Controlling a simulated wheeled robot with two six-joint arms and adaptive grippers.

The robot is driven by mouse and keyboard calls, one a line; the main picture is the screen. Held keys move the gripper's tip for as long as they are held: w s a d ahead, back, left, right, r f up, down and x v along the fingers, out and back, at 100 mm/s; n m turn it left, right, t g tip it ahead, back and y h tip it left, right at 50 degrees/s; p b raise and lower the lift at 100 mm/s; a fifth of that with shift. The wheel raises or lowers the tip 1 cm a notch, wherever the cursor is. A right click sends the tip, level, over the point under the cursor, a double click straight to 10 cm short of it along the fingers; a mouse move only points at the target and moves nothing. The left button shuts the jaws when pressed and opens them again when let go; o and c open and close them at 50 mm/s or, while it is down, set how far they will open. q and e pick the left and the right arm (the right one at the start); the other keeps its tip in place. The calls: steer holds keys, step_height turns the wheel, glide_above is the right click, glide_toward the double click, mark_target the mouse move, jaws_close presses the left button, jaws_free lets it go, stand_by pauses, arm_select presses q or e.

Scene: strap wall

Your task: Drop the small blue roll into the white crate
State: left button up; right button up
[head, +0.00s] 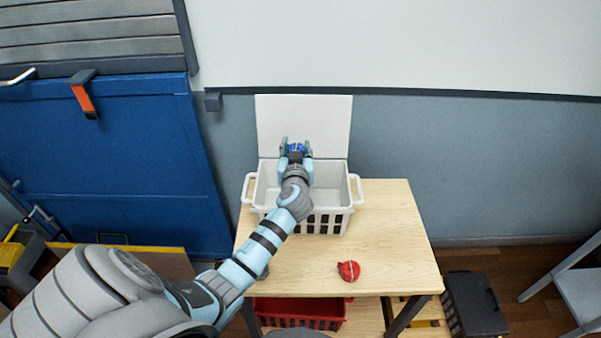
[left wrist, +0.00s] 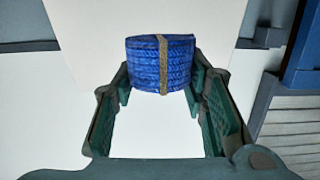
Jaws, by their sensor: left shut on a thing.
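The small blue roll (left wrist: 160,62) is a coil of blue strap with a tan band around its middle. My left gripper (left wrist: 160,85) is shut on it, one finger on each side. In the head view the roll (head: 296,147) shows between the fingers of my left gripper (head: 296,150), over the back part of the white crate (head: 335,220). The crate stands on the wooden table, with slotted sides and two side handles. My arm hides part of its inside. My right gripper is not in view.
A red roll (head: 348,271) lies on the wooden table (head: 395,235), in front of the crate. A white panel (head: 330,120) stands behind the crate. A red basket (head: 300,312) is under the table, and a dark crate (head: 473,304) is on the floor at right. The table's right side is clear.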

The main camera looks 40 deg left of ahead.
arm_select(q)
step_height(320, 180, down, 5)
steer(key=b, duration=0.2)
steer(key=shift+r+b, duration=0.15)
steer(key=shift+b, duration=0.15)
steer(key=o, duration=1.1)
steer(key=shift+o, duration=0.2)
steer(key=v, duration=1.2)
